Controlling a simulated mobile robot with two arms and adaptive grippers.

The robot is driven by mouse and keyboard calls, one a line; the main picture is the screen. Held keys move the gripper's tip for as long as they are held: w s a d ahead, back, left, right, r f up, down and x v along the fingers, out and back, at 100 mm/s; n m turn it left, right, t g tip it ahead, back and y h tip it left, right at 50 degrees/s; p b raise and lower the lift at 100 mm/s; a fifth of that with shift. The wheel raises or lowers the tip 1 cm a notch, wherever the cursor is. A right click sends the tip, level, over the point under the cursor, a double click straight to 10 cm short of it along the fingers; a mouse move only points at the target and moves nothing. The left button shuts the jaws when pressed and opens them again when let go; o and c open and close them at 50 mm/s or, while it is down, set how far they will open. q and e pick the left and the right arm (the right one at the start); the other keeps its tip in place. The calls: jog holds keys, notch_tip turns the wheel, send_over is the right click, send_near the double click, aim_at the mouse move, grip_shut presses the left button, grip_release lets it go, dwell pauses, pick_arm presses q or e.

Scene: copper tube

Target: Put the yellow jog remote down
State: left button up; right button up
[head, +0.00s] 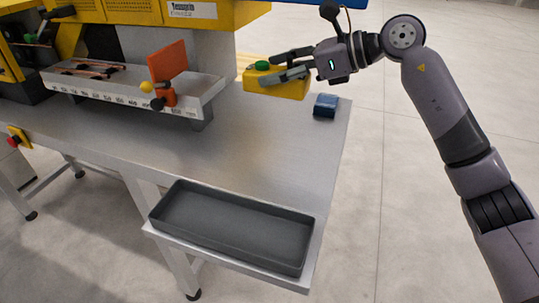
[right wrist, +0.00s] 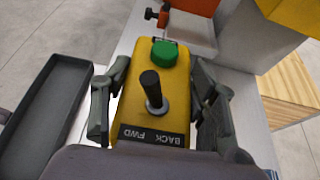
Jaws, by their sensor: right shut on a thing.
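The yellow jog remote (head: 277,85) has a green button and, in the right wrist view (right wrist: 139,108), a black stick and a "BACK FWD" label. My right gripper (head: 277,68) is shut on it, with one finger along each long side in the right wrist view (right wrist: 160,90). The remote is at the back right of the grey table (head: 255,145). Whether its underside touches the table I cannot tell. My left gripper is not in view.
A small dark blue block (head: 326,106) lies on the table just right of the remote. An empty dark grey tray (head: 235,226) sits at the front. A ruler rail (head: 125,93) with an orange stop (head: 169,65) stands at left. The table between is clear.

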notch_tip(320, 180, down, 14)
jog(key=shift+d+r+p, duration=0.1)
jog(key=shift+d+p, duration=0.05)
jog(key=shift+p, duration=0.85)
jog(key=shift+f, duration=0.8)
notch_tip(320, 180, down, 3)
jog(key=shift+f+p, duration=0.2)
jog(key=shift+p, duration=0.15)
jog(key=shift+f, duration=0.2)
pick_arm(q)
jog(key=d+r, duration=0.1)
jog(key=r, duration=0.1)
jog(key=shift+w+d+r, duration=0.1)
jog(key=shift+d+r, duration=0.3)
